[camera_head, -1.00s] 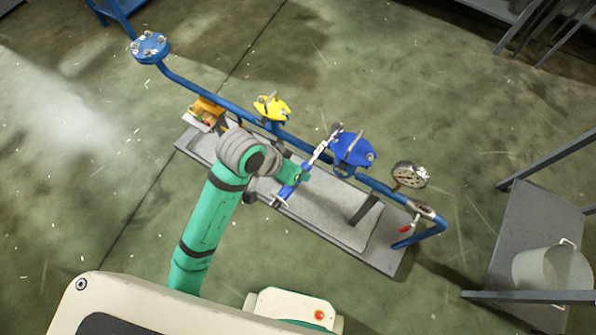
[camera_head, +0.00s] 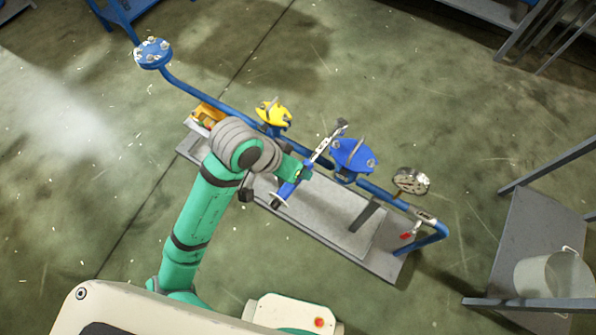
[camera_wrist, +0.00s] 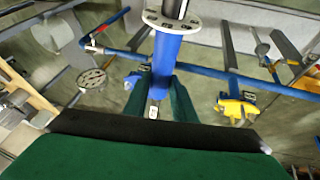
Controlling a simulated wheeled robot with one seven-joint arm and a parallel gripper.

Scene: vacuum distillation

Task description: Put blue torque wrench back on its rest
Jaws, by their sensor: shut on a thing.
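The blue torque wrench (camera_head: 286,188) has a blue handle and a silver shaft with a dark head (camera_head: 341,125). My gripper (camera_head: 304,172) is shut on it and holds it above the grey plate, tilted, with its head toward the blue pipe. In the wrist view the blue handle of the wrench (camera_wrist: 166,58) stands between my green fingers (camera_wrist: 157,92). Its silver shaft mostly cannot be seen there. I cannot make out the rest clearly; an orange-yellow item (camera_head: 208,114) sits at the left end of the plate.
A blue pipe (camera_head: 215,100) runs above the grey plate (camera_head: 385,262). It carries a yellow valve part (camera_head: 274,114), a blue valve part (camera_head: 352,155) and a round gauge (camera_head: 411,181). A grey shelf with a bucket (camera_head: 552,280) stands at the right. Open floor lies beyond the pipe.

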